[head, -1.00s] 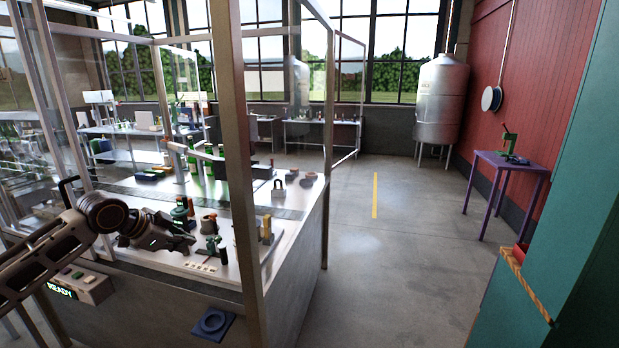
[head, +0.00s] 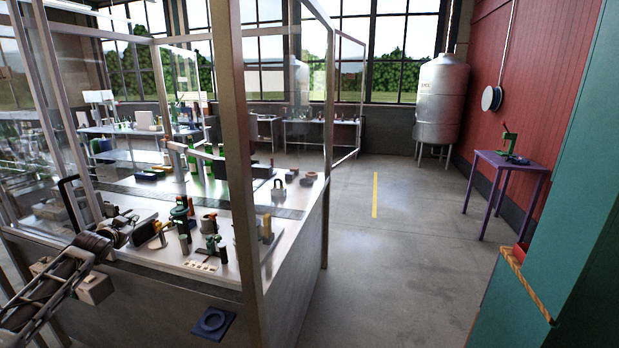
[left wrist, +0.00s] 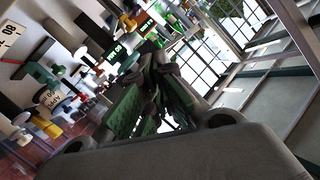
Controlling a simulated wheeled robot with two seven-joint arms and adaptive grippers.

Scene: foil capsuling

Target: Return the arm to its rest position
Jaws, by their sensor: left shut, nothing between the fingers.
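My left arm comes in from the lower left in the head view. My left gripper (head: 127,222) is at its far end, just inside the left part of the glazed machine and above the worktop's near edge. It also shows in the left wrist view (left wrist: 155,95), where its dark green fingers are together with nothing held between them. Small tools and parts stand on the worktop (head: 205,285) to the right of the gripper, apart from it. My right gripper is not in view.
A metal corner post (head: 232,150) and glass panels frame the machine. A control box (head: 95,288) is beside my left arm. Open floor (head: 400,240) and a purple table (head: 505,160) lie to the right.

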